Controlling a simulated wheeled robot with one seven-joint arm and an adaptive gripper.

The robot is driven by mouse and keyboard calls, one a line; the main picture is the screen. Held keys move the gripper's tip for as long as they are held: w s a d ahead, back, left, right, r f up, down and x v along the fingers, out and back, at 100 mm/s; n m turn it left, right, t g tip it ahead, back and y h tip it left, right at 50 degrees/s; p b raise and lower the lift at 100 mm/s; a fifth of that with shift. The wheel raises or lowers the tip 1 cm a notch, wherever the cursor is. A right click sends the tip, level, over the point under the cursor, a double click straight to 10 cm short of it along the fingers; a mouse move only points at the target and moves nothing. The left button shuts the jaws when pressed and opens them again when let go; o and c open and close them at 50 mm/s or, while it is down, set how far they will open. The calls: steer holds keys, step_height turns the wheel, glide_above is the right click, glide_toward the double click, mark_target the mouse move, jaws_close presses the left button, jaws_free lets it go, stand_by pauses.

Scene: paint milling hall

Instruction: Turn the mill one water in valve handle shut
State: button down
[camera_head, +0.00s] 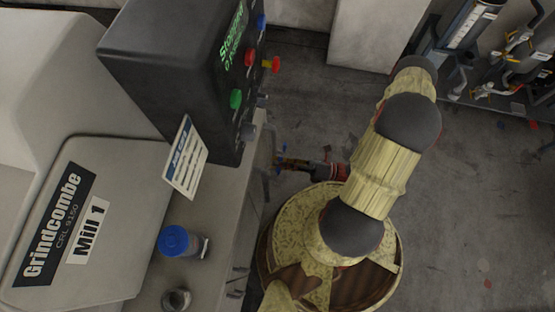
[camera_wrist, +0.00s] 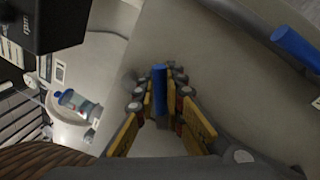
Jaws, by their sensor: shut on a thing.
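A blue valve handle (camera_wrist: 160,80) stands upright in the middle of the wrist view, between the yellow finger pads of my gripper (camera_wrist: 160,95). My gripper is shut on it. In the head view my gripper (camera_head: 296,165) is small and reaches left to the side of the machine labelled Mill 1 (camera_head: 60,225). A small bit of blue (camera_head: 283,149) shows by the fingertips there. The valve body and any label on it are hidden, so I cannot tell the handle's exact turn.
A second blue bar (camera_wrist: 295,48) lies at the right of the wrist view, apart from my fingers. The control box (camera_head: 160,70) has a green display and coloured buttons. A blue-capped jar (camera_head: 180,242) stands on the ledge. Open floor (camera_head: 470,200) is at right.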

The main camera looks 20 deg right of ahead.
steer(key=shift+w+d+f+m+t+h+b, duration=0.15)
steer(key=shift+f+m+t, duration=0.25)
steer(key=shift+m, duration=0.8)
steer(key=shift+w+d+f+m+t+h+b, duration=0.1)
steer(key=shift+f+m+t+h, duration=0.1)
steer(key=shift+f+m, duration=0.75)
steer(key=shift+w+d+f+m+t+h+b, duration=0.1)
steer(key=shift+w+f+m+t+h, duration=0.15)
steer(key=shift+m, duration=1.2)
steer(key=shift+s+a, duration=0.1)
steer(key=c, duration=1.9)
jaws_free()
steer(key=shift+s, duration=0.1)
steer(key=v, duration=1.2)
steer(key=shift+f, duration=0.1)
